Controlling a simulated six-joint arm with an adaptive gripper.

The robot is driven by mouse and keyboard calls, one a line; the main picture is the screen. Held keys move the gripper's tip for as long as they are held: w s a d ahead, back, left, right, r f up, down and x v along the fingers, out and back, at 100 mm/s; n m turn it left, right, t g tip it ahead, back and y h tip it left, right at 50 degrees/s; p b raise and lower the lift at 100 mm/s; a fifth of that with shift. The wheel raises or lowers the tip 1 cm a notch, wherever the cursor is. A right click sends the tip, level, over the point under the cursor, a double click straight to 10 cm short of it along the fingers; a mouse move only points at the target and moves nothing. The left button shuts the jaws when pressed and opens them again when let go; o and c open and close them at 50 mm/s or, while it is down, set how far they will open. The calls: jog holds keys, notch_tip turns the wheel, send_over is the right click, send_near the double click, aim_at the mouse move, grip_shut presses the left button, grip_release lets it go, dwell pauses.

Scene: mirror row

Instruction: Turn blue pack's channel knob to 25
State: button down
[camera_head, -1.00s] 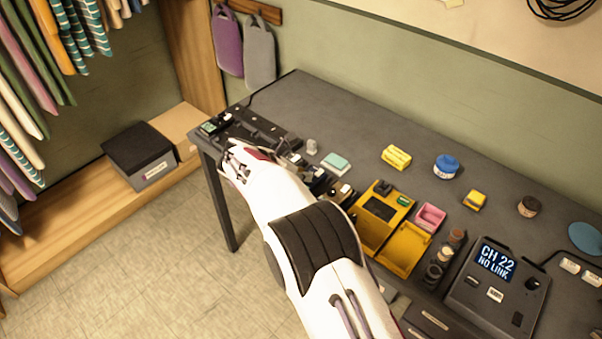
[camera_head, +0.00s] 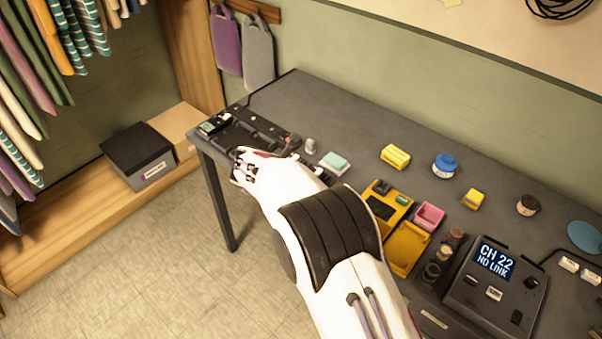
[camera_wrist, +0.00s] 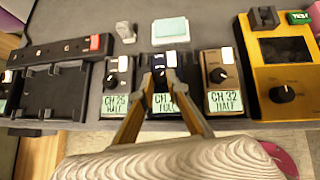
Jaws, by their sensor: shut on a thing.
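Three small packs stand in a row in the wrist view. The middle one, the dark blue pack (camera_wrist: 164,62), has its channel knob (camera_wrist: 160,76) between my fingertips. My gripper (camera_wrist: 159,82) is shut on that knob. Its screen (camera_wrist: 168,102) is partly hidden by my fingers; I read "CH 2" and "FULL", the last digit unclear. The grey pack (camera_wrist: 118,72) on the left reads CH 25 HALF. The brown pack (camera_wrist: 219,72) on the right reads CH 32 HALF. In the head view my arm covers the packs. The receiver (camera_head: 494,290) reads CH 22 NO LINK.
A black charging dock (camera_wrist: 55,92) lies left of the packs, and a yellow tester (camera_wrist: 285,85) with a knob stands to the right. A teal-topped block (camera_wrist: 170,28) and a small grey piece (camera_wrist: 125,32) lie behind. The packs stand close together.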

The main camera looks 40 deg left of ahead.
jog(key=c, duration=2)
grip_release()
jog(key=shift+o, duration=0.2)
jog(key=shift+s+r, duration=0.1)
jog(key=v, duration=1.1)
jog(key=shift+s+r, duration=0.2)
jog(key=shift+r, duration=0.1)
jog(key=shift+d, duration=0.1)
